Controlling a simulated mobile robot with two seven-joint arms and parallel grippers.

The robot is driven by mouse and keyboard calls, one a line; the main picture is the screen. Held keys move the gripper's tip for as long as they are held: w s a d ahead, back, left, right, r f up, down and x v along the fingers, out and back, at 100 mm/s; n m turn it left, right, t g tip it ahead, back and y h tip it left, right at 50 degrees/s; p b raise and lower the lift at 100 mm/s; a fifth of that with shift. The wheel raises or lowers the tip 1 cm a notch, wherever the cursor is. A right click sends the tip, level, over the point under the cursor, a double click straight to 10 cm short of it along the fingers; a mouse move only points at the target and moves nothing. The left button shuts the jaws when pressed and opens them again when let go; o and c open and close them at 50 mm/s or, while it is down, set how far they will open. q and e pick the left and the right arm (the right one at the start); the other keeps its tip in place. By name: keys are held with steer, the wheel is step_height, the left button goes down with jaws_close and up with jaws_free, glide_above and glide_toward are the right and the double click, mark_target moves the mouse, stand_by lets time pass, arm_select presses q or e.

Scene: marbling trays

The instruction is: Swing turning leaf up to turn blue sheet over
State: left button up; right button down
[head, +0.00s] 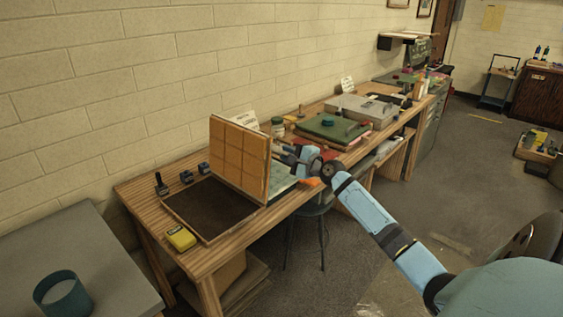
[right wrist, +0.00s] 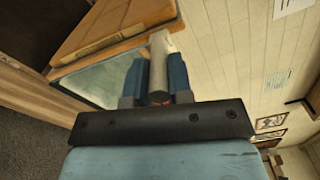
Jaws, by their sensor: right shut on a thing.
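The turning leaf (head: 238,157) is a wooden panel with a grid of squares, standing nearly upright on the bench. In the right wrist view the leaf (right wrist: 112,22) is at the upper left. My right gripper (head: 279,153) is at the leaf's right side. Its blue fingers (right wrist: 158,72) are shut on a pale handle-like piece (right wrist: 162,44) beside the leaf. A pale blue-green surface, seemingly the blue sheet (head: 281,182), lies right of the leaf, partly hidden. It also shows in the right wrist view (right wrist: 98,80). My left gripper is not in view.
A dark, wood-framed tray (head: 213,215) lies left of the leaf. A yellow box (head: 181,238) and several small dark items stand nearby on the wooden bench (head: 130,193). A green board (head: 330,130) lies farther right. A brick wall (head: 110,90) runs behind.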

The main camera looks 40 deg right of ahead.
steer(key=d+m, duration=0.1)
steer(key=d, duration=0.1)
steer(key=d+f+m+b, duration=0.1)
steer(key=d, duration=0.1)
steer(key=shift+w+b, duration=0.2)
steer(key=shift+b, duration=0.1)
steer(key=shift+d, duration=0.1)
stand_by(0.4)
steer(key=c, duration=1)
jaws_free()
steer(key=shift+c, duration=0.2)
steer(key=shift+s, duration=0.1)
steer(key=s+d+b, duration=0.1)
steer(key=s, duration=1.2)
steer(key=shift+s, duration=0.3)
